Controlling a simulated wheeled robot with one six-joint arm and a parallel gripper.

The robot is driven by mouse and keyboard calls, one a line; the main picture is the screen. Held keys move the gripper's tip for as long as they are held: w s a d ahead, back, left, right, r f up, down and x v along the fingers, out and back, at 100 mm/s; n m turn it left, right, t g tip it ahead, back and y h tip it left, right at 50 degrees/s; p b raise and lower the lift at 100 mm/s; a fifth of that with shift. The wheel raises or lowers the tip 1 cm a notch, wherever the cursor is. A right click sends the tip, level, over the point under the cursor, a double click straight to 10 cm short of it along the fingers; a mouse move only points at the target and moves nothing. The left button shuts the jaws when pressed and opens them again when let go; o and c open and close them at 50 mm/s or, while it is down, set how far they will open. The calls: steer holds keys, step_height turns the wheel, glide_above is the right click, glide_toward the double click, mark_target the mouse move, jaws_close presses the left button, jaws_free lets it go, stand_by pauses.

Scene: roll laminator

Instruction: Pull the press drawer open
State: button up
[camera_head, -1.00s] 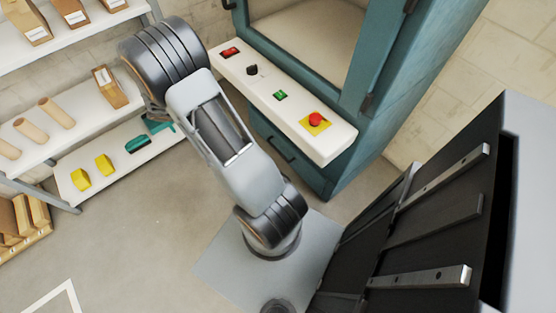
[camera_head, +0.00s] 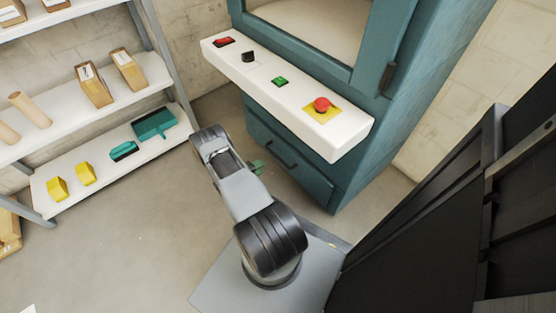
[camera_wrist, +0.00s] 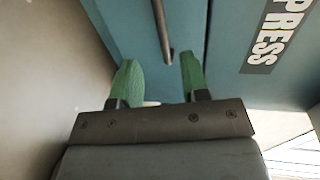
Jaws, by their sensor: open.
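The press drawer (camera_head: 312,178) is a teal front low on the teal press cabinet, and it looks shut. Its dark bar handle (camera_head: 279,153) runs across the front. In the wrist view the handle (camera_wrist: 161,28) points down between my fingers, its end near the fingertips. My gripper (camera_wrist: 158,68) is open, with green fingertips on either side of the handle's line. I cannot tell whether the handle is within the fingers or just beyond them. In the head view my gripper (camera_head: 257,167) is at the left of the drawer, mostly hidden by my arm.
A white control panel (camera_head: 300,105) with a red stop button (camera_head: 321,104) juts out above the drawer. A shelf rack (camera_head: 100,150) stands at the left. A dark cabinet-like body (camera_head: 420,230) is at the right.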

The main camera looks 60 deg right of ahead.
mark_target(278, 156)
steer(key=b+x, duration=0.3)
steer(key=x, duration=0.8)
steer(key=shift+s+d, duration=0.15)
steer(key=shift+d, duration=0.15)
steer(key=shift+c, duration=0.2)
jaws_close()
